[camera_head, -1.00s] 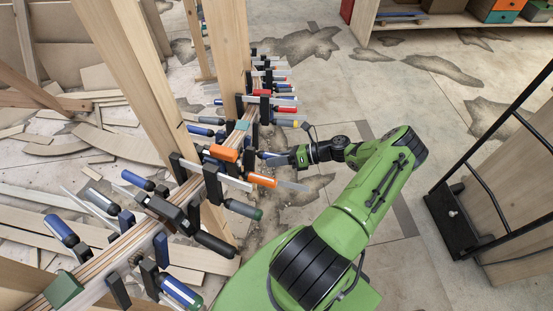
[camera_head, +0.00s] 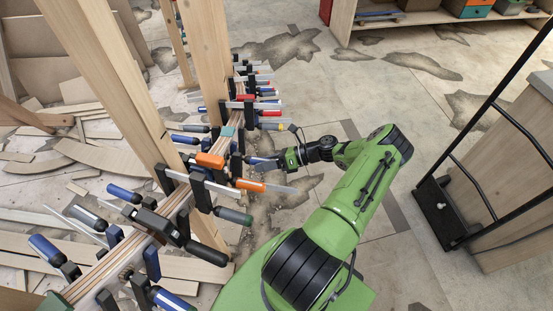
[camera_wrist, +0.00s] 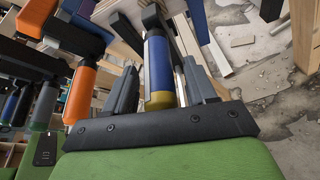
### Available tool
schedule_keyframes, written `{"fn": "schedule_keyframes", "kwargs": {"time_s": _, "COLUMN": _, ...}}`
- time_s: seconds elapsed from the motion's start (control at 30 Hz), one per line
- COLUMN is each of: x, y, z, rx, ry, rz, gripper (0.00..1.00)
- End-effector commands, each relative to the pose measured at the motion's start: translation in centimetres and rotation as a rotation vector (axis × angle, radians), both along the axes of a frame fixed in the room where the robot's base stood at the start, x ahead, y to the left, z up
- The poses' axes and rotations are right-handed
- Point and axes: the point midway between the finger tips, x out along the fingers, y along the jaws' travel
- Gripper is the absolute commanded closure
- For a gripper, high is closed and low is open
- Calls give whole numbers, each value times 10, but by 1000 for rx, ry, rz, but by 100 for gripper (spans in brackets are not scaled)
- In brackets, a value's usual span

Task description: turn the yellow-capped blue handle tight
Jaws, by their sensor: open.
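The blue handle (camera_wrist: 158,62) with a yellow cap (camera_wrist: 160,100) stands upright in the middle of the wrist view, below a black clamp arm. My gripper (camera_wrist: 160,72) is open, with one grey finger on each side of the handle. The cap end lies close to the gripper's dark base; I cannot tell whether anything touches. In the head view my gripper (camera_head: 280,160) is at the right side of the clamped stringer (camera_head: 178,205), and the handle there is small and partly hidden by the fingers.
An orange-handled clamp (camera_wrist: 78,95) hangs close to the left in the wrist view. Several more clamps line the stringer on both sides. Wooden posts (camera_head: 208,60) rise beside it. A black-framed cart (camera_head: 445,210) stands at right. Floor between is mostly clear.

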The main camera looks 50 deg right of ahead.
Motion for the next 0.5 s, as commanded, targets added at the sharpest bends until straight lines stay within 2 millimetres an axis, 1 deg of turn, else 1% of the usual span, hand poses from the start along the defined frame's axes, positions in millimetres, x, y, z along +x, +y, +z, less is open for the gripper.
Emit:
{"fn": "schedule_keyframes", "kwargs": {"time_s": 0.17, "x": -29, "y": -32, "z": 14, "rx": -6, "ry": -1, "rz": -9, "gripper": 44}}
{"fn": "schedule_keyframes", "kwargs": {"time_s": 0.3, "x": -57, "y": -59, "z": 26, "rx": -4, "ry": -3, "rz": -8, "gripper": 44}}
{"fn": "schedule_keyframes", "kwargs": {"time_s": 0.4, "x": -75, "y": -77, "z": 34, "rx": -3, "ry": -1, "rz": -8, "gripper": 44}}
{"fn": "schedule_keyframes", "kwargs": {"time_s": 0.5, "x": -89, "y": -91, "z": 41, "rx": -3, "ry": -1, "rz": -6, "gripper": 44}}
